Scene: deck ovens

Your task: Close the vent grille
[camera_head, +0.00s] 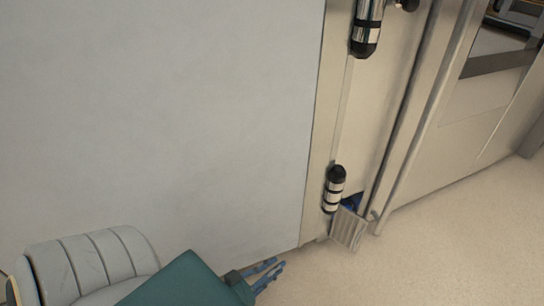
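The vent grille (348,229) is a small slatted metal panel low on the pale oven front, near the floor. It stands tilted outward at the top, and a dark blue opening shows above and behind it. My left gripper (272,272) is at the bottom centre, left of the grille and apart from it. Its two blue fingers are spread with nothing visible between them. My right gripper is not in view.
A black and chrome cylinder (334,190) sits just above the grille, and a similar one (367,30) is higher up. A plain pale wall (165,110) fills the left. A vertical metal post (425,110) stands right of the grille. Clear beige floor (440,240) lies at lower right.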

